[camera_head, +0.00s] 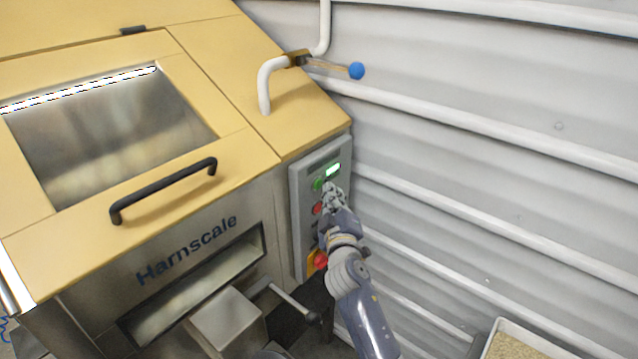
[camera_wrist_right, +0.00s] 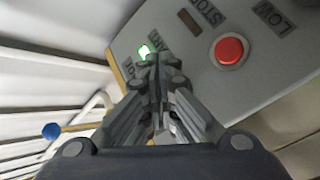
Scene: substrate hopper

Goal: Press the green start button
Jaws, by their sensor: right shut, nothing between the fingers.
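The green start button (camera_head: 317,184) is on the grey control panel (camera_head: 300,232) at the right front of the hopper, just below a small lit green display. In the right wrist view the green button (camera_wrist_right: 146,50) shows a bright whitish middle and is partly covered by my fingertips. My right gripper (camera_head: 331,189) is shut and empty, with its tips at the panel right beside the green button. The tips (camera_wrist_right: 152,62) overlap the button's lower edge in the wrist view; I cannot tell whether they touch it. My left gripper is out of view.
A red button (camera_wrist_right: 229,50) sits close to the green one. A red and yellow switch (camera_head: 319,260) is lower on the panel. A white pipe with a blue-knobbed lever (camera_head: 356,70) is above. A ribbed wall (camera_head: 480,150) rises at the right.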

